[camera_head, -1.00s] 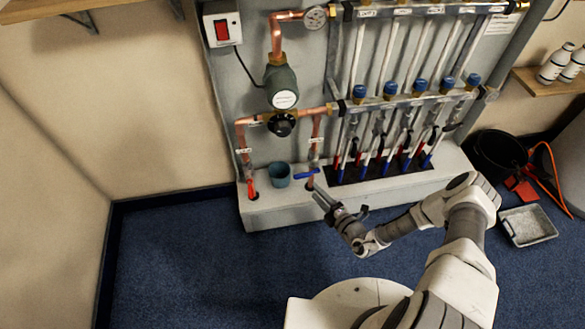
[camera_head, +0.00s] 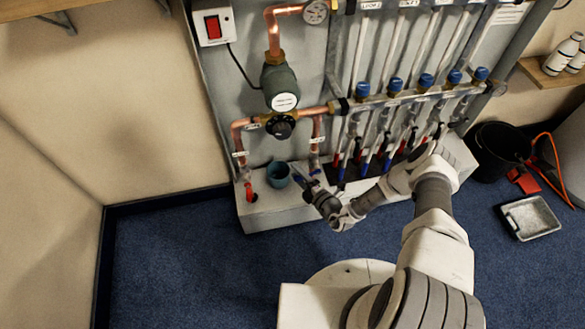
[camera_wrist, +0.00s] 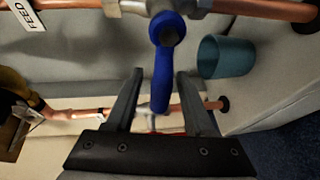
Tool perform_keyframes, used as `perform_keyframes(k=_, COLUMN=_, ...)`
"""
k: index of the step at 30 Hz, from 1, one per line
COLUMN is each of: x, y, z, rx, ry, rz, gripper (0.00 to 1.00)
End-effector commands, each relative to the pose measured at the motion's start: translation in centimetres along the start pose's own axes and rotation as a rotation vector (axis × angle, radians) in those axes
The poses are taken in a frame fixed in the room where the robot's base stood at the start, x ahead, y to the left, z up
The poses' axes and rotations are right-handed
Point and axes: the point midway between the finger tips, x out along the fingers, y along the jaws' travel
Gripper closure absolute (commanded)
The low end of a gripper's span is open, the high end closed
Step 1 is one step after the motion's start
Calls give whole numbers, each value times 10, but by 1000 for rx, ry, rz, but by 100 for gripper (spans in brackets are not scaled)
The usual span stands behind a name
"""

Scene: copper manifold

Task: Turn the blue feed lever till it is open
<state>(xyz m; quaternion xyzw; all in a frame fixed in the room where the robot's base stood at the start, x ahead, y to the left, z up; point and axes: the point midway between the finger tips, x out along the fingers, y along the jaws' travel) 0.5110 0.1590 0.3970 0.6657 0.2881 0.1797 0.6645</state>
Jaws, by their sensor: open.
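The blue feed lever (camera_wrist: 161,78) hangs from its round hub in the wrist view, crosswise to the copper feed pipe (camera_wrist: 265,10). A white FEED tag (camera_wrist: 26,14) is on that pipe. My gripper (camera_wrist: 160,85) is open, with one finger on each side of the lever. A gap shows on both sides, wider on the left. In the head view my gripper (camera_head: 308,184) is at the foot of the right copper pipe and partly covers the blue lever (camera_head: 298,180).
A teal cup (camera_head: 277,174) stands on the ledge close left of my gripper; it also shows in the wrist view (camera_wrist: 225,56). A red lever (camera_head: 250,193) is on the left pipe. Several loop valves and pipes (camera_head: 370,165) stand close on the right.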

Motion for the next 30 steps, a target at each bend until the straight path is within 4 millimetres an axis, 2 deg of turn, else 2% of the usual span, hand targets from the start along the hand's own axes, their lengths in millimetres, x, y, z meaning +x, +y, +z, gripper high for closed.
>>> perform_keyframes(k=14, x=3, y=-1, z=0, rx=0, ry=-3, rz=0, gripper=47)
perform_keyframes(k=23, x=3, y=-1, z=0, rx=0, ry=-3, rz=0, gripper=99)
perform_keyframes(k=30, x=3, y=-1, z=0, rx=0, ry=-3, rz=1, gripper=100)
